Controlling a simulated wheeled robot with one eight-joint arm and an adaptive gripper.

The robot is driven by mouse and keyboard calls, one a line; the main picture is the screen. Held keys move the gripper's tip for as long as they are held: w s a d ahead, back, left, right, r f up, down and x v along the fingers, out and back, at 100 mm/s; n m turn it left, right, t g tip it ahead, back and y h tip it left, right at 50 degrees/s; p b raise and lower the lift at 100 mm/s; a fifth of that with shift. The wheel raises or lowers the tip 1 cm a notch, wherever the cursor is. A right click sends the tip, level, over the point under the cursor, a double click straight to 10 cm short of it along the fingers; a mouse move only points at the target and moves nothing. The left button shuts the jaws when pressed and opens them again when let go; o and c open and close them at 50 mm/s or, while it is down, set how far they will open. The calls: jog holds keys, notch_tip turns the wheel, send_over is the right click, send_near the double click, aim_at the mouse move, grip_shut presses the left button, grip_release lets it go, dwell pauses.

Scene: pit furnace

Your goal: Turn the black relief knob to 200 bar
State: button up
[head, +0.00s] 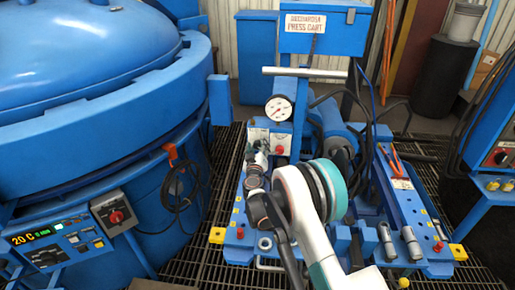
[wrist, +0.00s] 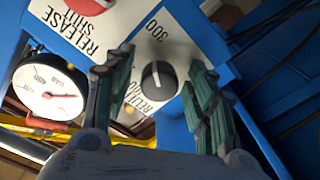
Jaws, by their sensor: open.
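The black relief knob (wrist: 158,76) shows in the wrist view on a white panel (wrist: 188,42). A pale mark runs from its middle towards its edge. "300" is printed beside it, and the other scale lettering is partly hidden. My gripper (wrist: 160,68) is open, with one green-padded finger on each side of the knob and visible gaps between. In the head view my gripper (head: 258,158) is at the cart's small panel (head: 257,134), and I cannot make out the black knob there. A round pressure gauge (wrist: 47,92) is left of the fingers; it also shows in the head view (head: 279,108).
A red knob (wrist: 90,4) marked "RELEASE SHUT" is beside the relief scale; it also shows in the head view (head: 280,150). The cart's handle bar (head: 305,72) and black hoses (head: 362,130) are close by. The blue furnace (head: 95,110) fills the left.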

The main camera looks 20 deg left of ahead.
jog(key=c, duration=1.1)
jog(key=shift+o, duration=0.2)
jog(key=n, duration=0.5)
jog(key=shift+n, duration=0.3)
jog(key=n, duration=0.5)
jog(key=shift+s+r+n, duration=0.1)
jog(key=shift+n, duration=0.5)
jog(key=o, duration=1.1)
jog(key=shift+c, duration=0.2)
